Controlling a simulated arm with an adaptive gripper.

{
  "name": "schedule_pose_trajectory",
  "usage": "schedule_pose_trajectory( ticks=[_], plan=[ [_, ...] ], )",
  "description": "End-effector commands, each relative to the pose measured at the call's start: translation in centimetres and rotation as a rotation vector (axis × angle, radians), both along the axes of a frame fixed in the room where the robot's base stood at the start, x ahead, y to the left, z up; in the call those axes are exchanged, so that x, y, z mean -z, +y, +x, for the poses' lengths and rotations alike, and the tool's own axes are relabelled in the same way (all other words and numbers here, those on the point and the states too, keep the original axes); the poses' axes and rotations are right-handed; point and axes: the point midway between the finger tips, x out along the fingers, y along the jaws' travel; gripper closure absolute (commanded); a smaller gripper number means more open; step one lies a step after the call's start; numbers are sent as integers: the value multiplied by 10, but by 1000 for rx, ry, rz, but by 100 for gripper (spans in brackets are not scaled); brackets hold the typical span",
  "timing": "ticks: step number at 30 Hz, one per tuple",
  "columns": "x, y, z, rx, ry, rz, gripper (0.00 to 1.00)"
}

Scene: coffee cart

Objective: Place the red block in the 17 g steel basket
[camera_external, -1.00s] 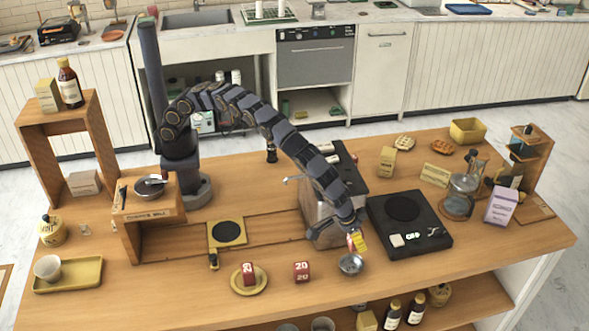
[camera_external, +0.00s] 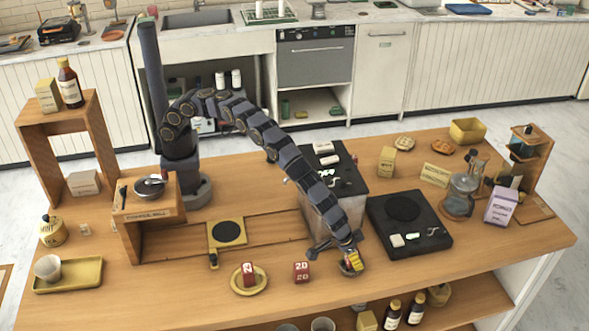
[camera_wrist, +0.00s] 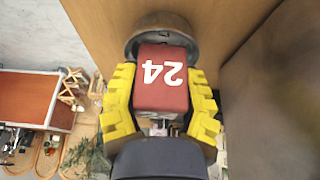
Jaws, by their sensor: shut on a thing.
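My gripper (camera_external: 352,259) is shut on a red block marked 24 (camera_wrist: 162,78), with a yellow finger pad on each side of it. The small round steel basket (camera_external: 346,271) sits on the table in front of the grey machine, and my gripper is right over it, covering much of it. In the wrist view the basket's grey wall (camera_wrist: 160,20) shows just beyond the block. I cannot tell whether the block touches it. The held block is mostly hidden in the external view.
A red block marked 20 (camera_external: 301,272) stands on the table to the left. Another red block (camera_external: 248,271) rests on a yellow plate (camera_external: 238,289). The grey machine (camera_external: 350,205) is close behind my gripper, and a black scale (camera_external: 425,243) is to the right. The table's front is clear.

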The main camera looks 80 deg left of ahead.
Motion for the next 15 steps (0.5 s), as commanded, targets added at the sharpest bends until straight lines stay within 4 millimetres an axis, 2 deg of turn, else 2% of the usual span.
schedule_pose_trajectory(
  ticks=[9,10,11,12,15],
  plan=[
    [7,0,0,0,0,0,91],
    [7,0,0,0,0,-1,53],
    [7,0,0,0,0,0,41],
    [7,0,0,0,0,0,32],
    [7,0,0,0,0,0,32]
  ],
)
